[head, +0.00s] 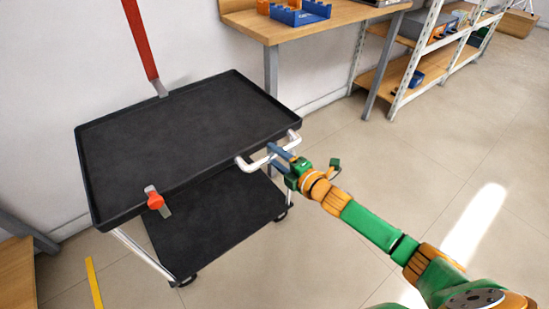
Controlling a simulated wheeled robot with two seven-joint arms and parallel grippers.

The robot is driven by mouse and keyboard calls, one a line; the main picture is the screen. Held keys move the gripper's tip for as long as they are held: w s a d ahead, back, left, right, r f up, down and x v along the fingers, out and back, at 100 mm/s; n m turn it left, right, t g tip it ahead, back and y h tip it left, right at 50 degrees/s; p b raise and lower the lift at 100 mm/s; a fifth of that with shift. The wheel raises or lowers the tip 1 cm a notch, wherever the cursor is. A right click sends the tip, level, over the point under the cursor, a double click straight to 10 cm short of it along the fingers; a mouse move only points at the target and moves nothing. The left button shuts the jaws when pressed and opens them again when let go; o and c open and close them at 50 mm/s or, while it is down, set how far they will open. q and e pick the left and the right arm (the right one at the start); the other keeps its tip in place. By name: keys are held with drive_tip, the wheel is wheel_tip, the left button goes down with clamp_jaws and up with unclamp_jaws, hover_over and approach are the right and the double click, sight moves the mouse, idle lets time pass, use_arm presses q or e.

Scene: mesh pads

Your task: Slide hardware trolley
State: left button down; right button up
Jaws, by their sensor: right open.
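The hardware trolley (190,130) stands left of centre, with a black rimmed top tray, a black lower shelf (215,225), pale metal legs and dark wheels. A white bar handle (250,164) sticks out from its right side. My right gripper (278,156) reaches in from the right with its blue-grey fingers at the handle. It is open, and the fingers appear to lie over or around the bar. I cannot tell whether they touch it. My left gripper is not in view.
A wooden workbench (340,20) with a blue bin (300,14) stands behind the trolley, and a shelf rack (425,60) is at the back right. A wooden surface (17,275) is at lower left. A yellow strip (94,284) shows near it. Floor at right is clear.

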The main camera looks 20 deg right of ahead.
drive_tip(key=shift+w+a+f, duration=0.15)
drive_tip(key=shift+w+a, duration=0.05)
drive_tip(key=shift+w, duration=0.45)
clamp_jaws()
idle(0.9)
